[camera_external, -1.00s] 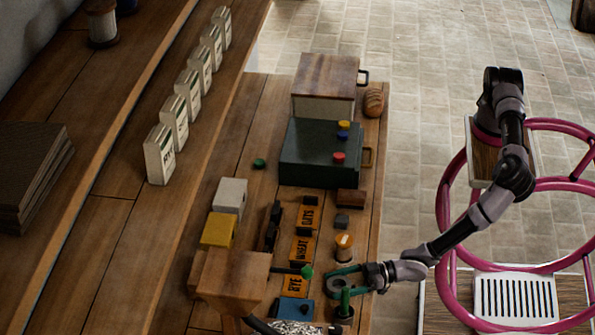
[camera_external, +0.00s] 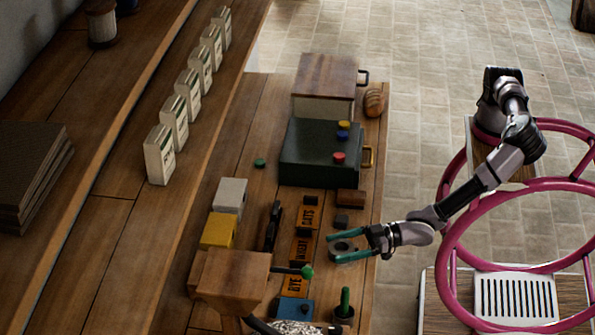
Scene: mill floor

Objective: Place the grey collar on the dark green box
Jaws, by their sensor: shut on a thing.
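The grey collar (camera_external: 343,247) is a ring held between the teal fingers of my gripper (camera_external: 345,246), which is shut on it. It is over the right side of the table, in front of the dark green box and apart from it. The dark green box (camera_external: 300,160) stands farther back on the table, with a brass-coloured handle on its right side. A red knob-like piece (camera_external: 339,158) and a blue and yellow piece (camera_external: 343,130) sit on its top. The left part of the top looks bare.
Behind the box stands a wood-topped bin (camera_external: 325,80) with bread (camera_external: 373,102) beside it. A brown block (camera_external: 350,198) and a small dark grey block (camera_external: 342,221) lie between my gripper and the box. Labelled orange plates (camera_external: 308,216) lie to the left.

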